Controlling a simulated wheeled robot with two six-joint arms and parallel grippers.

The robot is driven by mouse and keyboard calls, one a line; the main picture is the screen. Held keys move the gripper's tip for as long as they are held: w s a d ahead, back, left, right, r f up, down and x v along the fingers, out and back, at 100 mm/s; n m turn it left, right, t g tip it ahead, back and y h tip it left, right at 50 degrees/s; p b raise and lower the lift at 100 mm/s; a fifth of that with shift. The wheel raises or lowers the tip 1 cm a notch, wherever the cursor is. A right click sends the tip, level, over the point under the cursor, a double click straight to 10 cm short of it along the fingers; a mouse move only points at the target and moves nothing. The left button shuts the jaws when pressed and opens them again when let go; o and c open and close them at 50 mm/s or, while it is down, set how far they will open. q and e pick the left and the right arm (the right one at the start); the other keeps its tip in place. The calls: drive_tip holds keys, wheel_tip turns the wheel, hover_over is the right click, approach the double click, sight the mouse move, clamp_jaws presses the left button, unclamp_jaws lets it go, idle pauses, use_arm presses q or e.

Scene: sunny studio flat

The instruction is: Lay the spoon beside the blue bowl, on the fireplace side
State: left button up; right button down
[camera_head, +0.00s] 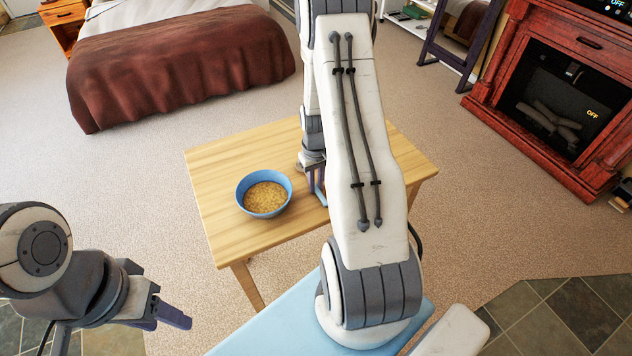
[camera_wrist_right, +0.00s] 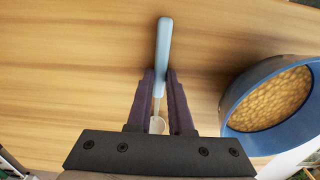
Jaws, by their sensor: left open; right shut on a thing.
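The blue bowl (camera_head: 242,196) stands upright on the wooden table, filled with small yellowish-brown pieces. It also shows at the right of the right wrist view (camera_wrist_right: 238,97). My right gripper (camera_head: 317,186) points down at the table just right of the bowl, on the fireplace side. In the wrist view its fingers (camera_wrist_right: 161,78) are shut on the spoon (camera_wrist_right: 163,45), around the lower part of its light blue handle. The spoon's pale head shows between the fingers. The spoon is at or just above the tabletop; I cannot tell if it touches. My left gripper (camera_head: 168,320) is open and empty, off the table's near left.
The wooden table (camera_head: 225,155) is bare around the bowl, though my right arm hides part of its right side. The red fireplace (camera_head: 545,100) stands at the far right. A bed with a brown cover (camera_head: 180,70) stands at the back left.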

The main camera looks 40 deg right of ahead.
drive_tip(key=shift+f, duration=0.1)
drive_tip(key=c, duration=1.2)
unclamp_jaws()
drive_tip(key=shift+f, duration=0.1)
drive_tip(key=shift+c, duration=0.2)
drive_tip(key=o, duration=0.4)
